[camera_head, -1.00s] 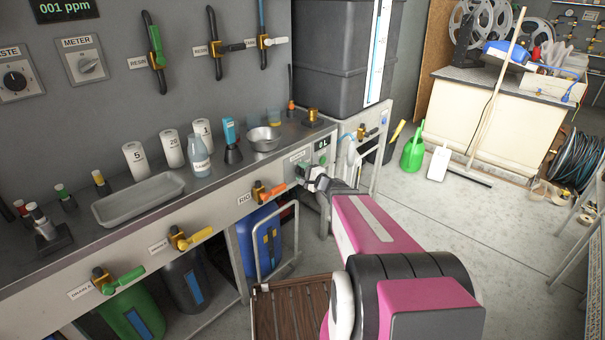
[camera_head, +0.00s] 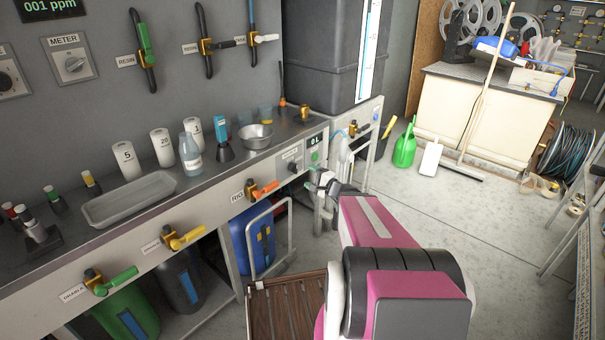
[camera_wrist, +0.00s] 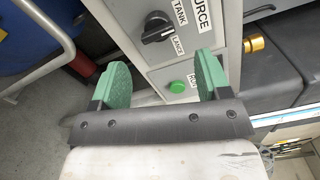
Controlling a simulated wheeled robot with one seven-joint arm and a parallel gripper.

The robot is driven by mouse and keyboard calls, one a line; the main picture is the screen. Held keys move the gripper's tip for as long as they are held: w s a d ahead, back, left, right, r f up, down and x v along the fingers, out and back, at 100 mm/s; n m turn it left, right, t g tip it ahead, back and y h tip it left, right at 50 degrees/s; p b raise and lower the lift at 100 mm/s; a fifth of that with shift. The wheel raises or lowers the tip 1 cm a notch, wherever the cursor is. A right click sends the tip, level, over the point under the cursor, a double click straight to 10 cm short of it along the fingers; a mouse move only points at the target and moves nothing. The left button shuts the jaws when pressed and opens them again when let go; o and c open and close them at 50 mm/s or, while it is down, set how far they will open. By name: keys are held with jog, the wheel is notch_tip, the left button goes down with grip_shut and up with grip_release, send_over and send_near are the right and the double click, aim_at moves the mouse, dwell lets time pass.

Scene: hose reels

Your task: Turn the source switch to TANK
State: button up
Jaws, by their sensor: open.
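The source switch, a black rotary knob (camera_wrist: 157,28), is on a pale panel at the top of the wrist view. The TANK label (camera_wrist: 180,12) and LANCE label (camera_wrist: 178,45) are beside it, with SOURCE further right. Its handle lies slanted; I cannot tell which label it points to. In the head view the knob (camera_head: 293,167) is at the bench front's right end. My gripper (camera_wrist: 163,62) has two green fingers, apart and empty. In the wrist view the knob appears beyond the fingertips, not between them. In the head view my gripper (camera_head: 320,185) is just right of the knob, below the display.
A green button (camera_wrist: 177,87) labelled RUN is near the knob. An orange-handled RIG valve (camera_head: 263,190) is to its left. A metal rail (camera_head: 268,240) and blue drum (camera_head: 256,230) stand below. Open floor lies to the right.

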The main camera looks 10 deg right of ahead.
jog(key=shift+v, duration=1.05)
jog(key=s+a+f+n+g, duration=0.55)
jog(key=a+n+g, duration=0.25)
jog(key=a+g, duration=0.2)
jog(key=s+d+f+n+g+h, duration=0.1)
jog(key=s+d+n+g+h, duration=0.3)
jog(key=h, duration=0.6)
jog(key=shift+s+f+n+g+h, duration=0.3)
jog(key=shift+s+n, duration=0.5)
jog(key=shift+s, duration=0.5)
